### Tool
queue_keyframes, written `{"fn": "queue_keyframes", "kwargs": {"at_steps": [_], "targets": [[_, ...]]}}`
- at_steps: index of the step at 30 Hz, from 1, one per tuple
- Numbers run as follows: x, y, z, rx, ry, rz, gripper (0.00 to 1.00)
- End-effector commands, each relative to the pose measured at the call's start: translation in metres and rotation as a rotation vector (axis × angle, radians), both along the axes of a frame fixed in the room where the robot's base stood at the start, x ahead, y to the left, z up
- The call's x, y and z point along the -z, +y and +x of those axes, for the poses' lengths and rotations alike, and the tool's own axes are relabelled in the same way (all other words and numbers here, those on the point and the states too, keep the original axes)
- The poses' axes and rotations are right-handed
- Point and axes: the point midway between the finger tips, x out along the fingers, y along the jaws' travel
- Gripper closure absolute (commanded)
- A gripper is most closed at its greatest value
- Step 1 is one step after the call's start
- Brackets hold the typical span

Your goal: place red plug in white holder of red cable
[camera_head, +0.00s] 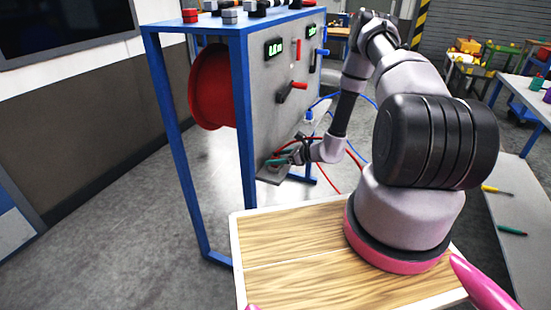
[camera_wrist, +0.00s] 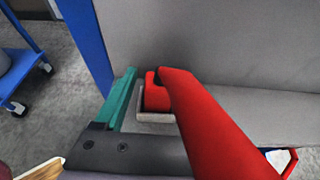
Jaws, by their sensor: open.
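In the wrist view, the red plug (camera_wrist: 155,97) is a small red block standing within the rim of a pale square holder (camera_wrist: 157,118) on a grey surface. The thick red cable (camera_wrist: 205,115) joins near its top and sweeps toward the camera at the lower right, hiding part of the holder. One teal finger (camera_wrist: 123,97) of my gripper is left of the plug, with a narrow gap visible; the other finger is hidden. In the head view, my open gripper (camera_head: 281,159) is low beside the panel's front face, above a small grey ledge (camera_head: 271,178). The plug is too small to make out there.
The grey panel (camera_head: 275,95) in a blue frame (camera_head: 245,140) stands close behind the gripper, carrying a red reel (camera_head: 210,88) and a red-handled lever (camera_head: 291,91). Blue and red cables hang to its right. Open floor lies left of the frame.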

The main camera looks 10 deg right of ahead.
Motion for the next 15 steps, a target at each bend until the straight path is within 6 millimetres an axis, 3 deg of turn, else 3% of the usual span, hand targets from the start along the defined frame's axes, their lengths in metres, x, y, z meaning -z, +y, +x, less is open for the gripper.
{"fn": "queue_keyframes", "kwargs": {"at_steps": [5,15], "targets": [[-0.006,-0.007,-0.003,0.002,0.0,-0.001,0.28],[-0.033,-0.059,-0.041,0.004,0.001,-0.001,0.28]]}}
